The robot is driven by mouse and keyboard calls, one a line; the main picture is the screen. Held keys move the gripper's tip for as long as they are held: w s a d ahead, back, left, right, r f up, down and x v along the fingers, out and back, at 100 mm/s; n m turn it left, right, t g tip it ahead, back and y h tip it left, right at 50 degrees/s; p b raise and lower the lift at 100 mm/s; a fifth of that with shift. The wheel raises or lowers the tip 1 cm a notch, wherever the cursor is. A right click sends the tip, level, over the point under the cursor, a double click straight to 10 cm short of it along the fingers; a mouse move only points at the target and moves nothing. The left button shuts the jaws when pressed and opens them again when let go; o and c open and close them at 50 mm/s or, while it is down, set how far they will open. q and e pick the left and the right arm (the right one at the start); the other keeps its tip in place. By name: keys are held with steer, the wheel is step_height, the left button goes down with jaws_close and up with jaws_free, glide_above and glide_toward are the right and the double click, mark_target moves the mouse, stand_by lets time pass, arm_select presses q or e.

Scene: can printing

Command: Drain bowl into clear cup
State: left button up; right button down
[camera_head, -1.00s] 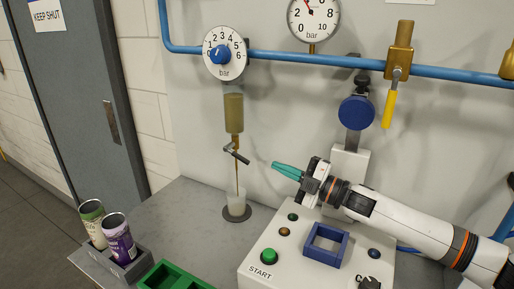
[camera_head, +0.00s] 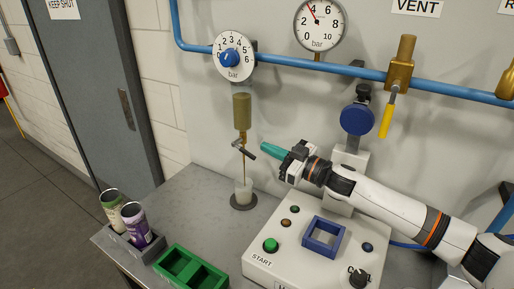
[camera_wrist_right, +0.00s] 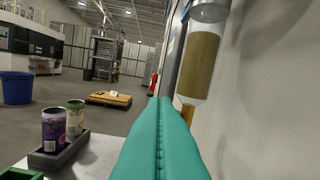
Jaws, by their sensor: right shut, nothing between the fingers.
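The filter bowl (camera_head: 242,110), filled with murky yellow-brown liquid, hangs below the regulator dial on the wall. It also shows in the right wrist view (camera_wrist_right: 199,65), just right of my fingers. A small drain lever (camera_head: 243,151) sits under the bowl, and a thin brown stream falls from it. The clear cup (camera_head: 243,190) stands upright below on a dark round pad. My right gripper (camera_head: 266,149) is shut and empty, its teal fingers pointing left close to the drain lever. In the right wrist view the fingers (camera_wrist_right: 160,145) are pressed together. My left gripper is out of view.
A white control box (camera_head: 290,240) with a START button and blue square holder stands front right of the cup. A grey rack (camera_head: 120,246) with two cans and a green tray (camera_head: 188,270) are front left. Blue pipe (camera_head: 290,61) crosses the wall above.

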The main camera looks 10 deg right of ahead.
steer(key=w+a+f+p, duration=0.1)
steer(key=w+a+f, duration=0.1)
steer(key=w+f, duration=0.1)
steer(key=shift+w+a+f, duration=0.2)
steer(key=shift+w+a, duration=0.2)
steer(key=shift+w, duration=0.15)
